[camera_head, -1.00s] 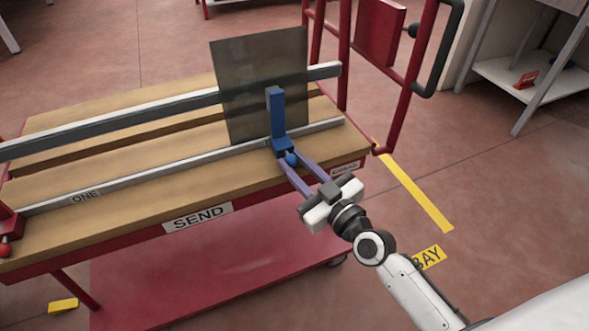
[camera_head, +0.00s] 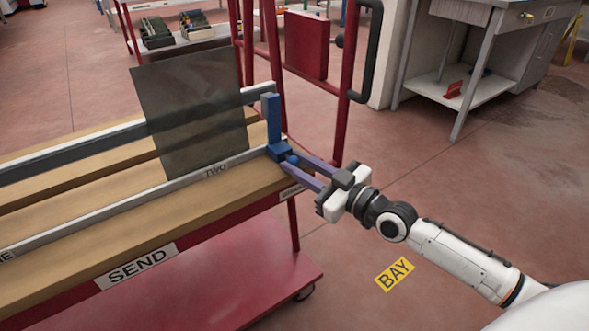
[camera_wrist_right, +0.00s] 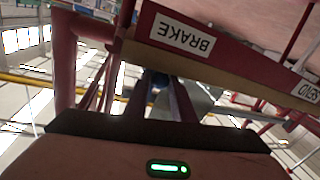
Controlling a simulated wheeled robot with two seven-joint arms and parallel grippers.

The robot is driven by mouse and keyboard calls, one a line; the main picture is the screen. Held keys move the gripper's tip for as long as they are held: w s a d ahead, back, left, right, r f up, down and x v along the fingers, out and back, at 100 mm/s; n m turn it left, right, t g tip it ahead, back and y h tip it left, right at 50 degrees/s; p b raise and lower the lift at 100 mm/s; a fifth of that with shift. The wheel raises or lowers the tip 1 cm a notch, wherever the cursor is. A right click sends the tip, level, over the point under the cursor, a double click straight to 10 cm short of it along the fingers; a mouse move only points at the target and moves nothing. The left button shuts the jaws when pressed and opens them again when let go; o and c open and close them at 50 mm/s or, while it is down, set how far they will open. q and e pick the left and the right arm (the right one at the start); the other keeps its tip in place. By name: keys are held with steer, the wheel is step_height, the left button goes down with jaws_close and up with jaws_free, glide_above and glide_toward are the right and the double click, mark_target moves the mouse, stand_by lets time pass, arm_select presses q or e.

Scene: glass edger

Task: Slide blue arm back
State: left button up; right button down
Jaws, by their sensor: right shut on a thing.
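The blue arm (camera_head: 271,122) stands upright at the right end of the front rail (camera_head: 150,193), just right of the label TWO. A dark, see-through glass pane (camera_head: 195,110) stands to its left, its right edge close to the arm. My right gripper (camera_head: 296,163) reaches in from the right and is shut on the low blue knob at the arm's foot. The fingers partly hide the knob. In the right wrist view a dark blue part (camera_wrist_right: 155,82) shows between the fingers, but it is dim. My left gripper is not in view.
A red upright frame with a black handle (camera_head: 368,50) rises behind the arm. A grey workbench (camera_head: 470,80) stands at the back right. The floor right of the cart is open around the BAY mark.

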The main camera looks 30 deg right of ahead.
steer(key=shift+w+d, duration=0.1)
steer(key=shift+d, duration=0.2)
steer(key=c, duration=1.8)
jaws_free()
